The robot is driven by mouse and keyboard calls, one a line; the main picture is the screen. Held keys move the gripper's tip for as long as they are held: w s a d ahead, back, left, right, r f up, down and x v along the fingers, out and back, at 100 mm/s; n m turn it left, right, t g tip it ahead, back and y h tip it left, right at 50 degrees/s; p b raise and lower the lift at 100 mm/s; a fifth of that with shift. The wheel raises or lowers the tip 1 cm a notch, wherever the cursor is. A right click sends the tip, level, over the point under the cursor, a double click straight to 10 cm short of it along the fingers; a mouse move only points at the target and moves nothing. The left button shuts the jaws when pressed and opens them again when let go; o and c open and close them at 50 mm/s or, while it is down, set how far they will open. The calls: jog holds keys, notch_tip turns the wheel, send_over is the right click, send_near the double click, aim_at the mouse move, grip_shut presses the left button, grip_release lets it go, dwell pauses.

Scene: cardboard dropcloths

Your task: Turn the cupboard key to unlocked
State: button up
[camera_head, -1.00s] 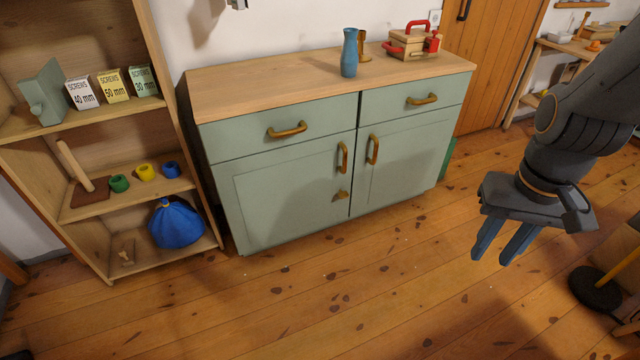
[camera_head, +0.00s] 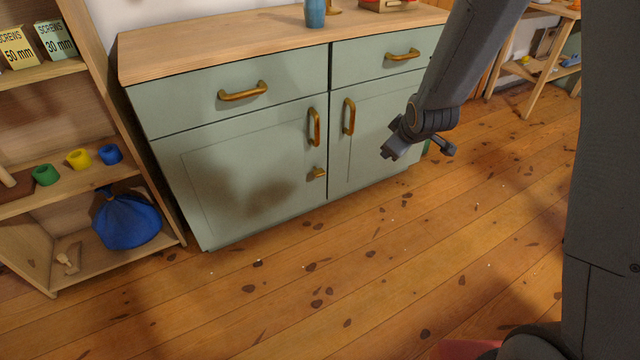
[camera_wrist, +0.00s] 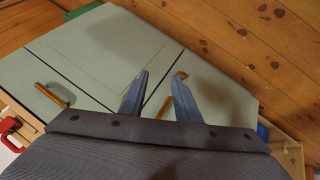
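The green cupboard (camera_head: 230,185) stands ahead, with its two doors and two drawers shut. The small brass key (camera_head: 317,173) sits low on the left door, near the seam between the doors. In the wrist view the key (camera_wrist: 182,74) shows just beyond the right fingertip. I cannot tell from its small shape which way it is turned. My gripper (camera_head: 389,152) is in front of the right door, to the right of the key and apart from it. In the wrist view my gripper's two blue-grey fingers (camera_wrist: 160,76) are spread with nothing between them.
Brass pull handles (camera_head: 314,127) and (camera_head: 349,116) stand out above the key. A blue vase (camera_head: 315,12) is on the cupboard top. A shelf unit with a blue bag (camera_head: 128,220) stands at the left. The wooden floor (camera_head: 370,260) in front is clear.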

jog(key=w+a+f+n+t+y+b, duration=0.25)
jog(key=w+a+f+b, duration=0.2)
jog(key=w+f, duration=0.3)
jog(key=w+a+f+n+t+y+b, duration=0.1)
jog(key=w+a+f+n+b, duration=0.4)
jog(key=f, duration=0.4)
jog(key=n+t+y+b, duration=0.2)
jog(key=n+y+b, duration=0.1)
jog(key=b, duration=0.4)
send_near(321, 176)
jog(key=w+d+r, duration=0.3)
jog(key=r, duration=0.2)
jog(key=a+f+n+t+y+b, duration=0.2)
jog(key=a+f+n+b, duration=0.25)
jog(key=f, duration=0.25)
jog(key=shift+b+x, duration=2.15)
jog(key=shift+x, duration=1.9)
jog(key=shift+d+f, duration=0.1)
jog(key=shift+f, duration=0.05)
jog(key=shift+c, duration=0.5)
grip_shut()
